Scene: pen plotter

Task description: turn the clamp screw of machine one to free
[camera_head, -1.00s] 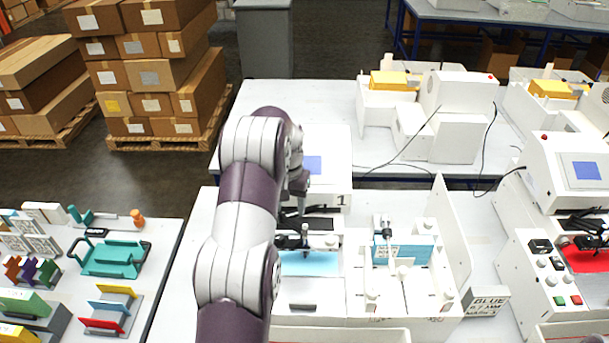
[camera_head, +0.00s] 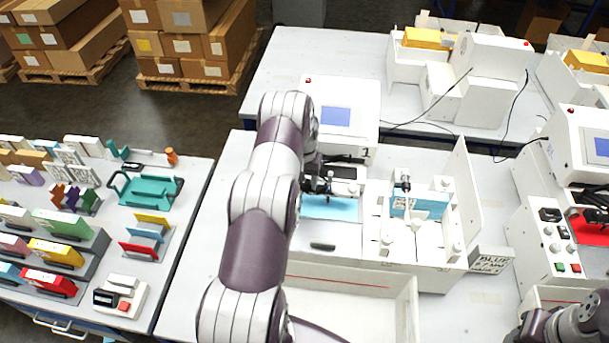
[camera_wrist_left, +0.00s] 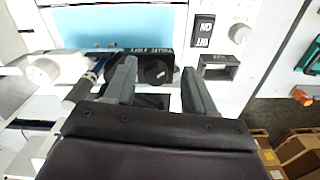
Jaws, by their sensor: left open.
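Machine one (camera_head: 358,90) is a white plotter with a blue screen and a light-blue sheet (camera_head: 335,209) on its bed. Its dark pen carriage (camera_head: 325,188) is over the sheet, partly hidden by my left arm in the head view. In the left wrist view, the carriage is a black block with a round black knob (camera_wrist_left: 157,72), which looks like the clamp screw. My left gripper (camera_wrist_left: 159,77) is open, its fingers appearing on either side of the knob. I cannot tell whether they touch it. It reaches the carriage from above in the head view (camera_head: 314,178).
An open white bin (camera_head: 405,300) is in front. A second machine (camera_head: 585,150) with a red sheet is at right. Part of my right arm shows bottom right. A side table (camera_head: 190,235) holds coloured parts.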

